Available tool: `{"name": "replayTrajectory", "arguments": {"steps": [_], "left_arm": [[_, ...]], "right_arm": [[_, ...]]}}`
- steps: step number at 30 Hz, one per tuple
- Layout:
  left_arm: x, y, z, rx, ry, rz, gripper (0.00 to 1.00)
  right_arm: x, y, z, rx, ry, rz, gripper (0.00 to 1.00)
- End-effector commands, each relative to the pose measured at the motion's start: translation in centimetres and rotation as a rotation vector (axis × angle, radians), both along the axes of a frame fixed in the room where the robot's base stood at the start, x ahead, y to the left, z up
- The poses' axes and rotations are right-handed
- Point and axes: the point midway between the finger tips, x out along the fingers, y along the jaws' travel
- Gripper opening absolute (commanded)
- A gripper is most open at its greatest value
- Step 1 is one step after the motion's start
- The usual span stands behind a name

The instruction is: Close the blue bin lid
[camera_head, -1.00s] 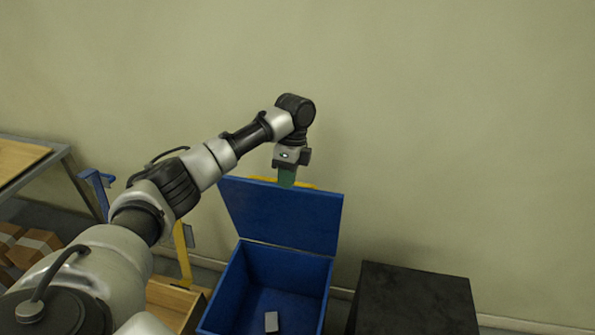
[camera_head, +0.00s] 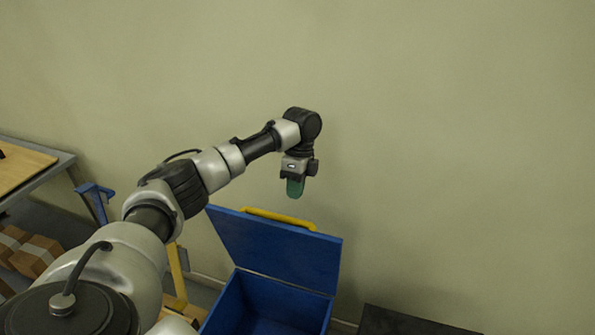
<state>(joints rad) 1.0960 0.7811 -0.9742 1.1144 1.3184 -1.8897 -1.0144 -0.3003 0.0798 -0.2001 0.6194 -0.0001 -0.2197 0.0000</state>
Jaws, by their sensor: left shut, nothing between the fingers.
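The blue bin (camera_head: 234,306) stands on the floor near the wall. Its blue lid (camera_head: 275,249) is open, raised and leaning back from the hinge at the bin's far edge. A yellow handle (camera_head: 279,218) runs along the lid's top edge. My left gripper (camera_head: 295,190) points down with green fingers, shut and empty. In the picture it sits just above the right part of the handle, with a small gap between them. How far it is from the lid in depth I cannot tell. My right gripper is not in view.
A black box (camera_head: 400,322) stands right of the bin. A table (camera_head: 30,170) with a wooden top is at the left, with cardboard boxes (camera_head: 36,254) below it. A blue and yellow stand (camera_head: 177,272) is left of the bin. The wall behind is bare.

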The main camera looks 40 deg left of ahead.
Motion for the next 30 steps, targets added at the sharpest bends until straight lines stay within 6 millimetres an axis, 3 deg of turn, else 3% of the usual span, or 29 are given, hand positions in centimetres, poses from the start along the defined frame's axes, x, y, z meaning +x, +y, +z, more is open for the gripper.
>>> {"name": "replayTrajectory", "arguments": {"steps": [4,13,30], "left_arm": [[-1.0,-0.2,-2.8,0.001,0.004,-0.001,0.0],[-4.2,-1.3,-3.4,0.0,0.001,-0.001,0.0],[-4.7,-1.5,-3.6,0.003,-0.01,0.0,0.0]], "right_arm": [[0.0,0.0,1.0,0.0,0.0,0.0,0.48],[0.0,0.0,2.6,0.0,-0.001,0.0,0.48],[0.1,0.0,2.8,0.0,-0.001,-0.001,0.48]]}}
